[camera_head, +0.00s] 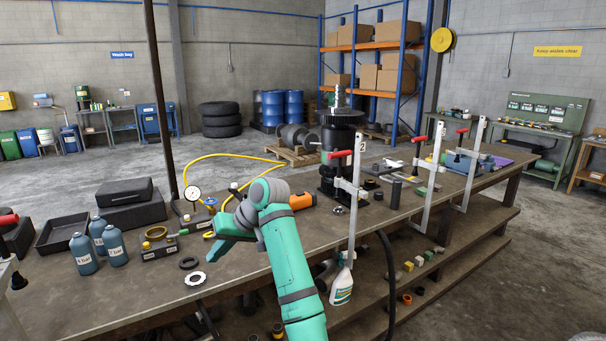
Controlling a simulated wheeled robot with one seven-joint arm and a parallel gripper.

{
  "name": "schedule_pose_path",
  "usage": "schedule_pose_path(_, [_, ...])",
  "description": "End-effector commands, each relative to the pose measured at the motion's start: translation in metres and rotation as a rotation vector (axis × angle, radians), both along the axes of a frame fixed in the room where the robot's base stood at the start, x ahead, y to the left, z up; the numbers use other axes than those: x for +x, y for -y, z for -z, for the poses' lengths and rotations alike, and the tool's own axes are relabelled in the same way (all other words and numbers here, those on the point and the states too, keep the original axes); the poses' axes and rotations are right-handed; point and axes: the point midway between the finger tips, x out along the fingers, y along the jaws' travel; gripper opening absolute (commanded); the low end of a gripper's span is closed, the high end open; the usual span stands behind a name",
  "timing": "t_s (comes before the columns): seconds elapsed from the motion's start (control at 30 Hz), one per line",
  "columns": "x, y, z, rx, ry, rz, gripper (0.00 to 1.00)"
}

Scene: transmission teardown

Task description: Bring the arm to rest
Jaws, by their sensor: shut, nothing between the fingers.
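My arm (286,262) is teal with dark bands. It rises from the lower middle of the picture, bends at the top and points down to the left over the workbench. My gripper (212,248) is at its left end, shut and empty, above the bench near the front edge. A dark ring (189,262) and a pale toothed ring (195,279) lie on the bench to the left of and below it. The fingertips are small, and I cannot tell how far above the bench they are.
The workbench (270,244) carries blue-grey bottles (83,254), a black tray (62,232), a pressure gauge (192,193) with a yellow hose, and a black transmission housing (341,150). Clamps with red handles (340,154) stand along the front edge. A spray bottle (342,286) is below it.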

Motion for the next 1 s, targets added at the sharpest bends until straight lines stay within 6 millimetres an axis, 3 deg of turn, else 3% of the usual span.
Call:
schedule_pose_path(0.27, [0.003, -0.009, 0.058, 0.062, 0.015, 0.051, 0.00])
schedule_pose_path(0.57, [-0.006, -0.021, 0.162, 0.171, 0.057, 0.169, 0.00])
schedule_pose_path(1.0, [-0.060, -0.010, 0.299, 0.279, 0.150, 0.393, 0.00])
